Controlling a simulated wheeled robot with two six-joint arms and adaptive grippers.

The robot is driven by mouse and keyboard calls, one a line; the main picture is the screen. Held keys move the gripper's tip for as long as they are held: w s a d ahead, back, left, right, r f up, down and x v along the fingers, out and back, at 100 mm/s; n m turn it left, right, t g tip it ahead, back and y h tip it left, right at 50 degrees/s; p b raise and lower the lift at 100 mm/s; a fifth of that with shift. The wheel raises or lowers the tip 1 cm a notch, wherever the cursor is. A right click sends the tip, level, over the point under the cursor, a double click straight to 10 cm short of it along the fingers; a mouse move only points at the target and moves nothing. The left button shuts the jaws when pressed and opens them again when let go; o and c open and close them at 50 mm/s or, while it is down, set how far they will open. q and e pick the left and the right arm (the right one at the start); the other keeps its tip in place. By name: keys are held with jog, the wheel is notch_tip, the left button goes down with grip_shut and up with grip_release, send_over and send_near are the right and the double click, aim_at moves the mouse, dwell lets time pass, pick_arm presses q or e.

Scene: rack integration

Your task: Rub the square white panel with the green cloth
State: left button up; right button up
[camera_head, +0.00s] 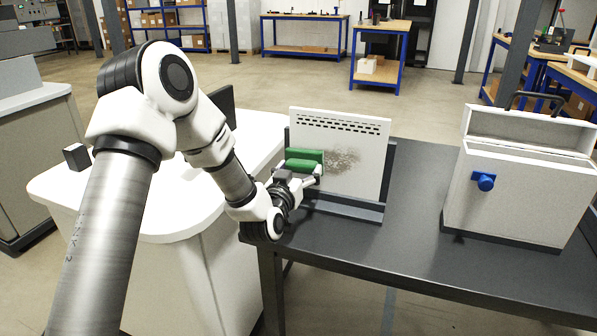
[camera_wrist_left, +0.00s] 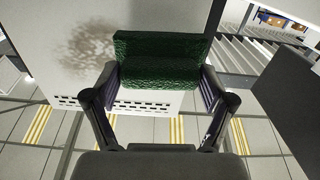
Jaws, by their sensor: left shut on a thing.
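The square white panel (camera_head: 367,136) stands upright in a dark holder on the dark table, with a row of slots along its top and a brown-grey smudge at its middle. The green cloth (camera_head: 305,158), a block-like pad, is in my left gripper (camera_head: 297,180) at the left part of the panel, beside the smudge. In the left wrist view the cloth (camera_wrist_left: 160,62) sits between both fingers in front of the panel (camera_wrist_left: 75,85); the smudge shows left of it. I cannot tell whether the cloth touches the panel. My right gripper is not in view.
A light grey box (camera_head: 510,195) with an open lid and a blue knob (camera_head: 484,181) stands on the right of the dark table (camera_head: 420,225). A white counter (camera_head: 180,222) is at left, under my left arm. The table between panel and box is clear.

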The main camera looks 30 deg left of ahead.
pick_arm(q)
jog(key=shift+w, duration=0.35)
